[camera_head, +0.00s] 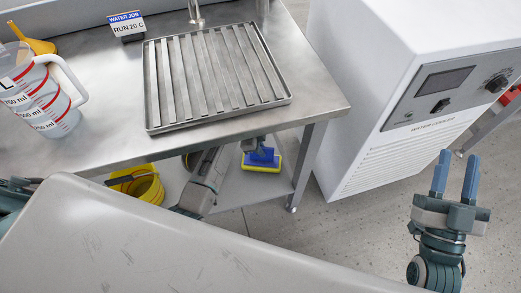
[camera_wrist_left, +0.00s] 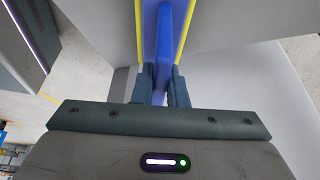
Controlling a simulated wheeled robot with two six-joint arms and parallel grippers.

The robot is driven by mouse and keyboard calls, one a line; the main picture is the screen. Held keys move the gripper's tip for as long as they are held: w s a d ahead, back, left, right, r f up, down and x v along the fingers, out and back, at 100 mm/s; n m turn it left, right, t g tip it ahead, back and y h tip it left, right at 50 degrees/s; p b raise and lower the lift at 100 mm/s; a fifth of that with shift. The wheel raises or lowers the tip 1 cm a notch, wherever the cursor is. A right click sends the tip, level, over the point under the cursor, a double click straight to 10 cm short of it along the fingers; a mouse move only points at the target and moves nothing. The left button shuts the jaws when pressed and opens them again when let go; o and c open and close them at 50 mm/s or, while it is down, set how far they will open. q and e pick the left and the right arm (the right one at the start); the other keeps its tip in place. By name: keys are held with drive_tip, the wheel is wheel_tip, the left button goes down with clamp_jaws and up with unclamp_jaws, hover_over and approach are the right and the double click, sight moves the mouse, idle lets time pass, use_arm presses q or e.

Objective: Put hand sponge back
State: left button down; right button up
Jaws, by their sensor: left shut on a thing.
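The hand sponge (camera_head: 263,163) is blue on top with a yellow base and is at the right end of the lower shelf, under the steel table. My left arm reaches under the table, and my left gripper (camera_head: 260,146) is shut on the sponge's blue handle. In the left wrist view the blue handle (camera_wrist_left: 163,45) stands between the two fingers (camera_wrist_left: 160,90), with yellow edges beyond. I cannot tell whether the sponge touches the shelf. My right gripper (camera_head: 456,173) is open and empty over the floor at the right.
The steel table (camera_head: 330,95) carries a ribbed tray (camera_head: 150,100), a measuring jug (camera_head: 60,115), a yellow funnel (camera_head: 38,44) and a sign (camera_head: 127,24). A yellow bucket (camera_head: 148,188) is on the lower shelf (camera_head: 235,190). A white water cooler (camera_head: 355,160) stands at the right.

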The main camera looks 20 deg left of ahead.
use_arm(q)
drive_tip(key=shift+f, duration=0.2)
use_arm(e)
drive_tip(key=shift+s+r, duration=0.15)
drive_tip(key=shift+r, duration=0.25)
use_arm(q)
drive_tip(key=c, duration=1.5)
unclamp_jaws()
drive_tip(key=shift+f, duration=0.1)
drive_tip(key=shift+o, duration=0.2)
use_arm(e)
drive_tip(key=shift+t, duration=0.3)
